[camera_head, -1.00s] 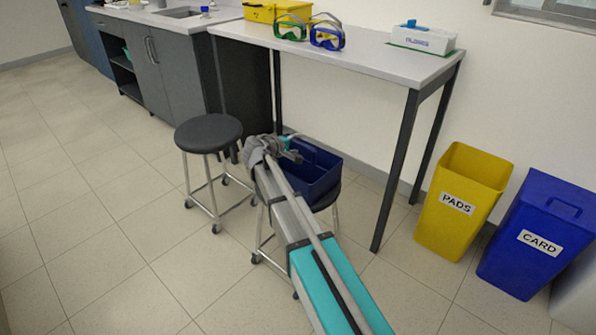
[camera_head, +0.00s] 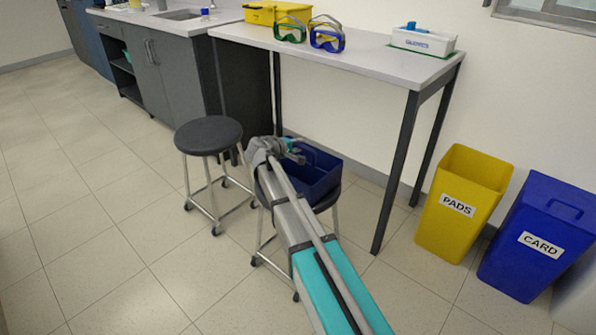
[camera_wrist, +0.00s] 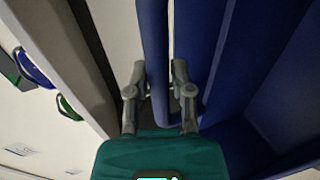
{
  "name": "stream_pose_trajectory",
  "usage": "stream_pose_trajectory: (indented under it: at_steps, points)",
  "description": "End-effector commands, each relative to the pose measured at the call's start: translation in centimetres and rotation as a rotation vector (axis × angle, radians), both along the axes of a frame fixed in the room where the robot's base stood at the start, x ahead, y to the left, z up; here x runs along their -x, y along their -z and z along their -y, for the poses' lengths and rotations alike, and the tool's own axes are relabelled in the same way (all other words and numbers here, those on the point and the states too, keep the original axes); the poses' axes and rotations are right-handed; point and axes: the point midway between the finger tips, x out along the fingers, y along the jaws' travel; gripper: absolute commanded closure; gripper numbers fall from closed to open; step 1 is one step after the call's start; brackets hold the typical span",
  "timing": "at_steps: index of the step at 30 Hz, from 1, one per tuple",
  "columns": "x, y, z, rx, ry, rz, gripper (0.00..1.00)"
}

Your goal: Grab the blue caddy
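The blue caddy (camera_head: 321,180) is a dark blue open box with a raised handle. It rests on the seat of the right-hand stool (camera_head: 328,203), partly hidden by my arm. My gripper (camera_head: 299,152) is at the caddy's upper left side. In the wrist view, the caddy's handle bar (camera_wrist: 154,50) runs between the two fingers of my gripper (camera_wrist: 158,72). The fingers are apart, one on each side of the bar. A narrow gap shows between the bar and the right finger; contact on the left is unclear.
A second stool (camera_head: 208,136) stands just left. The tall table (camera_head: 385,65) rises behind the caddy, with its front leg (camera_head: 396,170) to the right. A yellow bin (camera_head: 452,225) and a blue bin (camera_head: 530,265) stand farther right. The floor at left is clear.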

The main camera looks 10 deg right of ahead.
Motion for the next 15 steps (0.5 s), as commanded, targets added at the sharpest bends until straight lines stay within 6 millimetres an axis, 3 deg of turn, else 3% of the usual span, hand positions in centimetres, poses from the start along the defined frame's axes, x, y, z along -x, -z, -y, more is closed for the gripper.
stream_pose_trajectory:
  at_steps: [1, 3, 15]
  points:
    - [-0.01, 0.0, -0.01, 0.0, 0.0, 0.0, 0.89]
    - [0.0, 0.0, 0.0, 0.0, 0.0, 0.0, 1.0]
    - [-0.01, -0.03, 0.01, 0.001, 0.0, 0.0, 1.0]
